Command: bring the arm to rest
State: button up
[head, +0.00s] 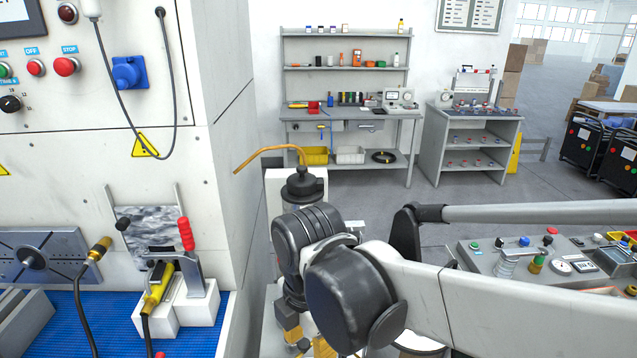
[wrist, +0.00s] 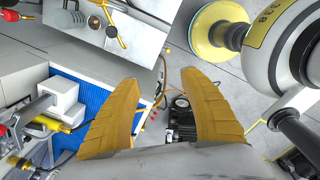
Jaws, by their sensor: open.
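My arm (head: 420,300) reaches in from the right in the head view and bends downward near the middle. My gripper's yellow fingers show in the wrist view (wrist: 158,76), spread well apart with nothing between them. In the head view only small yellow parts show low in the picture, beneath my arm's dark joint, and the fingertips cannot be made out. The gripper hangs to the right of the white machine (head: 225,130) and its blue mat (head: 195,335), apart from both.
A console (head: 500,262) with buttons is at the right. A grey workbench (head: 345,115) and a shelf cart (head: 470,130) stand farther back. Bare floor (head: 440,205) lies before them.

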jog(key=d+f+m+t+b, duration=0.3)
jog(key=d+m+b, duration=0.1)
jog(key=d+m, duration=0.6)
jog(key=d+f+m+t+b, duration=0.3)
jog(key=d+m, duration=0.8)
jog(key=m, duration=0.4)
jog(key=shift+w+f+m+t+b, duration=0.15)
jog(key=shift+w+m+t+b, duration=0.2)
jog(key=shift+b, duration=0.5)
